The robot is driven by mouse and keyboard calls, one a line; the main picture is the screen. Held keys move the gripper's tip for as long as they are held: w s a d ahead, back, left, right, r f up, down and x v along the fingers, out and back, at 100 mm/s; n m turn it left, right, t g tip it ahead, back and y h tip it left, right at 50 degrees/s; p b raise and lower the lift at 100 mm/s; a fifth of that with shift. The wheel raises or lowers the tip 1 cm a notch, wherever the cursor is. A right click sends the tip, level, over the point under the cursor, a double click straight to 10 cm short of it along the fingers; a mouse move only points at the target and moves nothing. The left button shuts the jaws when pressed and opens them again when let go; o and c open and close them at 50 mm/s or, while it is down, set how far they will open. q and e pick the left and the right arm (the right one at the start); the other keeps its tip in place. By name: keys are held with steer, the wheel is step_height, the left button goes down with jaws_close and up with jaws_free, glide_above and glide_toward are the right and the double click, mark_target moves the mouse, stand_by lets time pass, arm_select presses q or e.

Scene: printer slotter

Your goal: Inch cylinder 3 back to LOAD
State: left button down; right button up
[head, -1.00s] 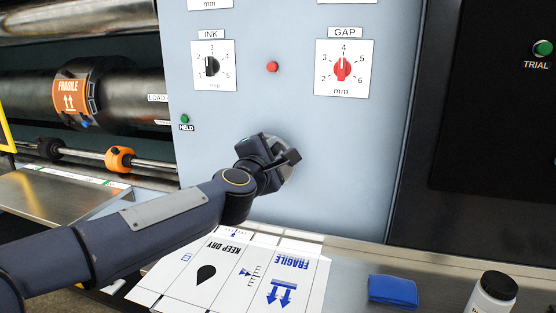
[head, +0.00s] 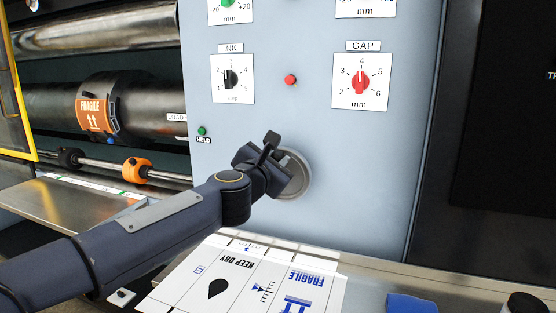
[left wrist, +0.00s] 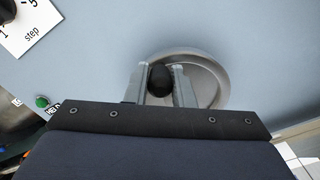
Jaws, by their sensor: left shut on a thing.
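My left gripper (head: 270,160) is at the round grey handwheel (head: 294,176) low on the pale blue panel. In the left wrist view its two fingers are shut on a black knob (left wrist: 160,80) at the left part of the wheel (left wrist: 205,78). A dark cylinder (head: 50,101) at the left carries an orange FRAGILE plate (head: 92,112) facing forward. A LOAD label (head: 176,117) is at the panel's left edge, right of the plate. A green HELD lamp (head: 202,131) is below the label. My right gripper does not show.
Above the wheel are the INK dial (head: 231,79), the red GAP dial (head: 360,82) and a red button (head: 291,80). A printed white carton sheet (head: 225,285) lies below the panel. A blue cloth-like item (head: 411,304) and a dark cap (head: 527,302) are at the lower right.

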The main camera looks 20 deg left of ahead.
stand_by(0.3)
arm_select(q)
steer(key=c, duration=1.3)
jaws_free()
steer(key=shift+a, duration=0.1)
steer(key=shift+o, duration=0.2)
steer(key=shift+s, duration=0.1)
steer(key=s, duration=0.7)
steer(key=shift+s+p, duration=0.3)
steer(key=shift+a, duration=0.1)
